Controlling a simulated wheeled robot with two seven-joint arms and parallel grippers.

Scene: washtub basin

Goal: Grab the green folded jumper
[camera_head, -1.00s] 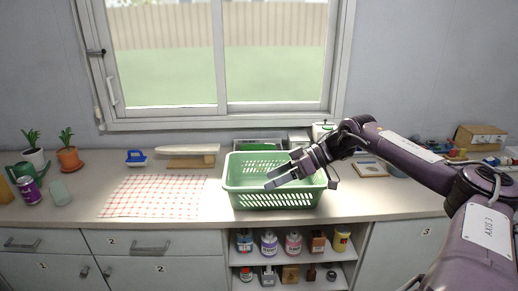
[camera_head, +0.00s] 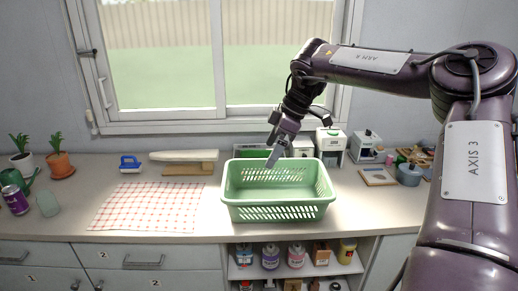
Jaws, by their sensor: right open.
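I cannot make out a green folded jumper in the head view. A green plastic basket (camera_head: 278,213) with slotted walls stands on the counter, and the part of its inside that shows looks empty. My right gripper (camera_head: 274,155) is open and points down over the back part of the basket, with no cloth seen between its fingers. How high its tips are above the basket floor is hard to tell. My left gripper is not in view.
A red checked cloth (camera_head: 150,207) lies flat left of the basket. Behind it is a small ironing board (camera_head: 185,156) and a blue brush (camera_head: 130,163). White-and-green containers (camera_head: 331,140) stand behind the basket's right side. Potted plants (camera_head: 60,163) stand at the left.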

